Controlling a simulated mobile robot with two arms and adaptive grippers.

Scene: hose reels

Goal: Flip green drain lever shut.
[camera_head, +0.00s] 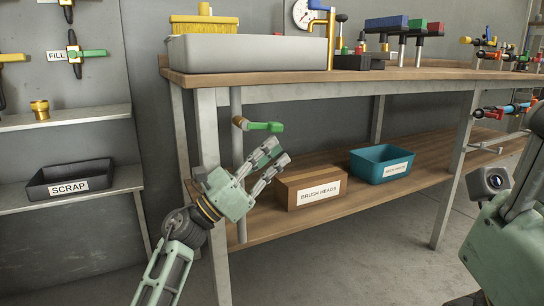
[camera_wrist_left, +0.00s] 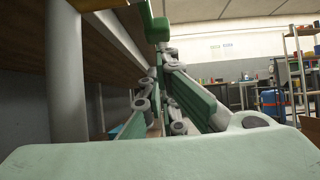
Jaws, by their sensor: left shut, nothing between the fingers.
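The green drain lever (camera_head: 262,126) sits on a brass valve on the vertical grey pipe (camera_head: 237,150) under the bench. Its handle points to the right, roughly level, across the pipe's line. In the left wrist view a green part, apparently this lever (camera_wrist_left: 156,28), shows at the top, beyond the fingers. My left gripper (camera_head: 272,153) is just below the lever's handle, fingers pointing up and right. It is shut and empty, and I cannot tell whether it touches the lever. My right gripper is out of view; only part of that arm shows at the right edge.
A bench leg (camera_head: 210,150) stands just left of the pipe. A BRUSH HEADS box (camera_head: 310,194) and a teal bin (camera_head: 384,165) sit on the lower shelf. Another green lever, marked FILL (camera_head: 94,53), is on the wall. The grey basin (camera_head: 245,52) is above.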

